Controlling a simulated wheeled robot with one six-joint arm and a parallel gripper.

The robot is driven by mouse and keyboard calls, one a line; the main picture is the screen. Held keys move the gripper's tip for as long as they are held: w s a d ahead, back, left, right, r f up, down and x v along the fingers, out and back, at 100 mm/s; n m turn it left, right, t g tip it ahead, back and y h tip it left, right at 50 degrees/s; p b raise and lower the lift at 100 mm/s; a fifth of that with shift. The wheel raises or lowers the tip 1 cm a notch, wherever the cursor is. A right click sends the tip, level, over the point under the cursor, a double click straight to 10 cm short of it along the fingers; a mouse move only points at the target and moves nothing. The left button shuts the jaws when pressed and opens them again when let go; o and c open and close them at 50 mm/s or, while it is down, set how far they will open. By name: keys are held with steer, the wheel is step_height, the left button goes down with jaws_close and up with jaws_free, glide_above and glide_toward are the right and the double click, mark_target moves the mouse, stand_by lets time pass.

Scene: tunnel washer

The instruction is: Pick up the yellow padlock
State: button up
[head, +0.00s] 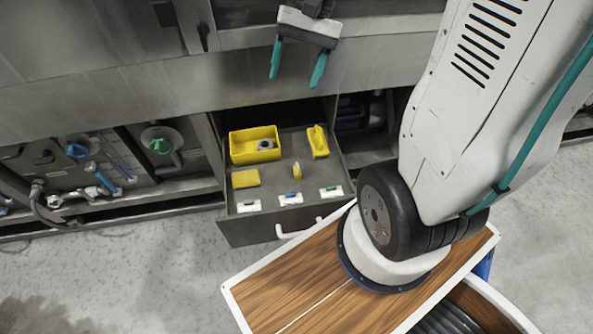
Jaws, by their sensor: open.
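The yellow padlock is most likely the small upright yellow piece (297,171) standing near the middle of the open grey drawer (270,178). It is too small for me to make out a shackle. My gripper (296,74) is at the top of the head view, with its two teal fingers spread apart and nothing between them. It appears above and behind the drawer in the picture, well apart from the small yellow piece. Nothing covers that piece in this view.
The drawer also holds a yellow bin (240,151) with a grey item inside, a long yellow object (318,142), a flat yellow block (245,178) and three white pieces along the front. The machine front (120,90) rises behind. A handle (296,229) juts from the drawer.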

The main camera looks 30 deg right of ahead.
steer(key=w+d+f+m+t+y, duration=0.1)
steer(key=w+d+f+m+y, duration=0.3)
steer(key=f, duration=0.6)
steer(key=w+d+f+m+y, duration=0.1)
steer(key=w+d+f+m, duration=0.3)
steer(key=f, duration=0.5)
steer(key=m+t+y, duration=0.2)
steer(key=m+t, duration=0.4)
steer(key=m, duration=0.3)
glide_toward(297, 170)
steer(key=shift+w+d+f, duration=0.25)
steer(key=shift+w+d, duration=0.05)
steer(key=shift+a+f, duration=0.2)
steer(key=shift+f, duration=0.1)
steer(key=x, duration=0.7)
steer(key=shift+s+a, duration=0.1)
steer(key=shift+a, duration=0.15)
steer(key=c, duration=1.1)
